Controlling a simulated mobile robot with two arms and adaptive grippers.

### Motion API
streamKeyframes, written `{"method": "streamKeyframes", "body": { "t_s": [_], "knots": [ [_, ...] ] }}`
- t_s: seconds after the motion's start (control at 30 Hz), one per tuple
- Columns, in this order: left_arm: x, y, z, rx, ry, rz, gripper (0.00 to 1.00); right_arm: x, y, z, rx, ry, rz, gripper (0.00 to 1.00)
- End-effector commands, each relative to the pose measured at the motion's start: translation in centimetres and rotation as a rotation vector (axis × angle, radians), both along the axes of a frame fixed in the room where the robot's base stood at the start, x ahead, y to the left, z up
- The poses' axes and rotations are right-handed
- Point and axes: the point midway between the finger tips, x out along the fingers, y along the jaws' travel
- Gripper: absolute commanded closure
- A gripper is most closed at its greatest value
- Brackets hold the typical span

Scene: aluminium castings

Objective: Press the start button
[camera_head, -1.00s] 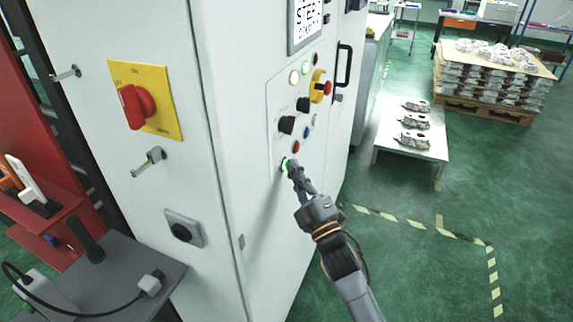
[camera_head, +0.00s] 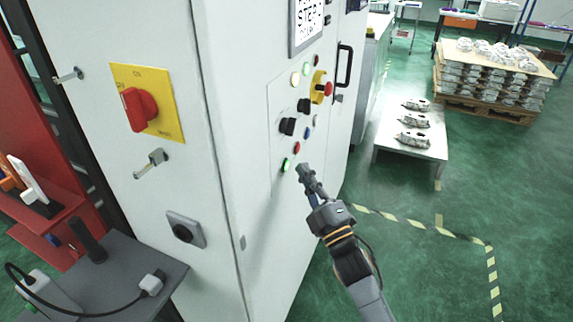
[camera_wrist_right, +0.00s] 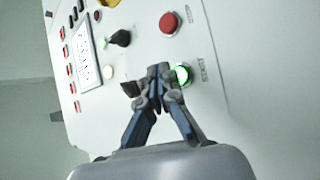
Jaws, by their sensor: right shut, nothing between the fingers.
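The start button (camera_head: 285,166) is a small round button with a lit green ring, low on the control panel of the white cabinet. It also shows in the right wrist view (camera_wrist_right: 182,75), just right of the fingertips and partly behind them. My right gripper (camera_head: 303,169) is shut and empty. In the head view its fingertips are to the right of the button, with a visible gap between them. It shows from behind in the right wrist view (camera_wrist_right: 158,72). My left gripper is in neither view.
A red button (camera_head: 296,148) is just above the green one. Black knobs (camera_head: 287,126), a red-and-yellow emergency stop (camera_head: 321,87) and a door handle (camera_head: 344,66) stick out above. A low table (camera_head: 433,150) with castings stands at right. The floor beside my right arm is clear.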

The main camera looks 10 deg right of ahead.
Motion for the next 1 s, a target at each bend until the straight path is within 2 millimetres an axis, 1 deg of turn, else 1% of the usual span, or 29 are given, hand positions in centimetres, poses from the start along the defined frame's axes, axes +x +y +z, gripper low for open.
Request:
{"method": "streamKeyframes", "body": {
  "t_s": [0.3,0.4,1.0],
  "knots": [
    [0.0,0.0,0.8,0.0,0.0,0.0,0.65,-1.8,-2.7,0.1,-0.002,0.001,-0.001,1.0],
    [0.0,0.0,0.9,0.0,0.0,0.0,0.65,-2.2,-3.3,0.1,-0.002,0.0,-0.001,1.0],
    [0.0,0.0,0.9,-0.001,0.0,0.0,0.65,-2.3,-3.3,0.0,0.0,0.0,0.0,1.0]
  ]
}}
